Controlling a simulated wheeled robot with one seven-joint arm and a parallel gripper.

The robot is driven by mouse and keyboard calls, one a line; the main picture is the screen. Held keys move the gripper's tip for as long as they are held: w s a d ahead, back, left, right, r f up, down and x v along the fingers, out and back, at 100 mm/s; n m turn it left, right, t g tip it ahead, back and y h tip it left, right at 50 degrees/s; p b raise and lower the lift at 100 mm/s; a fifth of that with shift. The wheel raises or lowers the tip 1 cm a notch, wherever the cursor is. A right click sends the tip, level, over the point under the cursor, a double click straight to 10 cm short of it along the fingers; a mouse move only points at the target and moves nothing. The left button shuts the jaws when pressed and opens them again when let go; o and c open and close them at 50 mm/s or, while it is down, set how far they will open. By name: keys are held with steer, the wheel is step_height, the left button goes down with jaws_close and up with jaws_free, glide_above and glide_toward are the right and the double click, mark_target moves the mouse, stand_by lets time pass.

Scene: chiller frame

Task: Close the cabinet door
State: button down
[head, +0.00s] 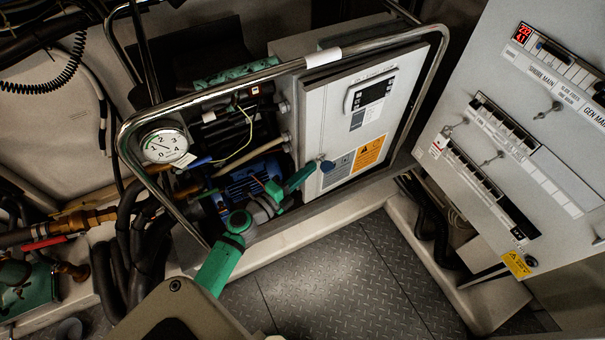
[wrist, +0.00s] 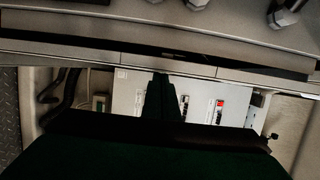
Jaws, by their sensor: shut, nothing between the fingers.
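I cannot tell exactly how far the door stands open. My gripper (head: 306,174) is shut and empty, its green fingers pointing at the door's lower left edge, close to the knob. Whether it touches is unclear. In the wrist view my dark gripper (wrist: 160,98) reaches up toward a grey cabinet edge (wrist: 165,63), which has a dark gap along it.
The metal tube frame (head: 225,85) surrounds the cabinet, with a pressure gauge (head: 164,146), hoses and a blue motor to the left. A grey breaker panel (head: 535,130) stands at the right. Checkered floor (head: 335,280) is open in front.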

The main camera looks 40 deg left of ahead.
steer(key=shift+w+d, duration=0.1)
steer(key=shift+w, duration=0.05)
steer(key=shift+w+a+f, duration=0.1)
steer(key=shift+a, duration=0.4)
steer(key=a, duration=0.1)
steer(key=a+h, duration=0.1)
steer(key=a+m, duration=0.1)
steer(key=shift+w+r+h, duration=0.2)
steer(key=shift+w+h, duration=0.1)
steer(key=shift+a, duration=0.1)
steer(key=s+d+r, duration=0.9)
steer(key=s+r, duration=0.2)
steer(key=r, duration=0.1)
steer(key=shift+s+r, duration=0.3)
steer(key=shift+r, duration=0.1)
